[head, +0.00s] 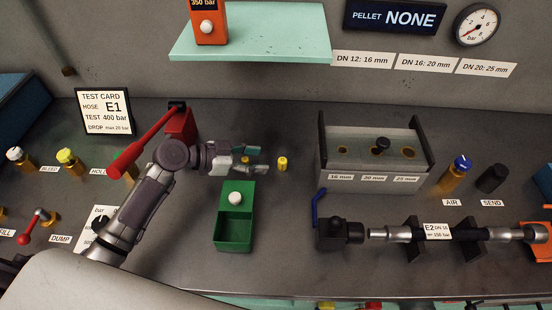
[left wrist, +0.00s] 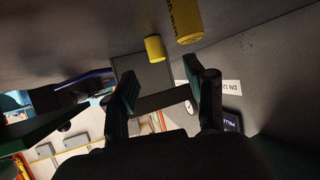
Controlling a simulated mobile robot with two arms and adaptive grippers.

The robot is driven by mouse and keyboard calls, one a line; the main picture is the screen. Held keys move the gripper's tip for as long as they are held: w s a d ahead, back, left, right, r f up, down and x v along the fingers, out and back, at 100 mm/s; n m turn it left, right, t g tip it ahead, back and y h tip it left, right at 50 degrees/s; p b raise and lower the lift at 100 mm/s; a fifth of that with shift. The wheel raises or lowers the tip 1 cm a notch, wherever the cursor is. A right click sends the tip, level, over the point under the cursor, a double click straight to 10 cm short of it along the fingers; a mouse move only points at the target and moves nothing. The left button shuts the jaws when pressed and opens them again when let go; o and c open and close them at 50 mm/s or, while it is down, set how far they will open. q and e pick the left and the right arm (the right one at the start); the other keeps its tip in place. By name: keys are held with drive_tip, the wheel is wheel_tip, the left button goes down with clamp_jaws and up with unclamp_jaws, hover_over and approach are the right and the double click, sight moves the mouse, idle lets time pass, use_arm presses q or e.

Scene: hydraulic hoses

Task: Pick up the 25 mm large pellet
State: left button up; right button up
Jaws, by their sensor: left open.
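Two yellow pellets stand on the bench. One yellow pellet (head: 282,163) is upright just beyond my left fingertips; a second yellow pellet (head: 245,160) is partly hidden at the fingers. The left wrist view shows a smaller-looking pellet (left wrist: 154,48) ahead of the fingers and a larger-looking one (left wrist: 183,20) with dark lettering, cut by the top edge. I cannot tell their millimetre sizes. My left gripper (head: 250,160) is open, low over the bench; its two dark fingers (left wrist: 165,88) are apart with nothing gripped. My right gripper is not in view.
A green tray (head: 234,240) with a white knob sits just in front of my left gripper. A rack (head: 360,160) marked 16, 20 and 25 mm stands to the right. A red lever (head: 140,150) is close to my left arm. A hose fixture (head: 440,234) lies front right.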

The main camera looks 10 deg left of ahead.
sight(279, 161)
use_arm(q)
drive_tip(key=p+x, duration=0.2)
drive_tip(key=x, duration=0.4)
drive_tip(key=shift+d+p, duration=0.3)
drive_tip(key=shift+d+f, duration=0.15)
drive_tip(key=shift+f, duration=0.1)
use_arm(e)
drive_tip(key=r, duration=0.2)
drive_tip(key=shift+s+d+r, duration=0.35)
use_arm(q)
drive_tip(key=c, duration=0.8)
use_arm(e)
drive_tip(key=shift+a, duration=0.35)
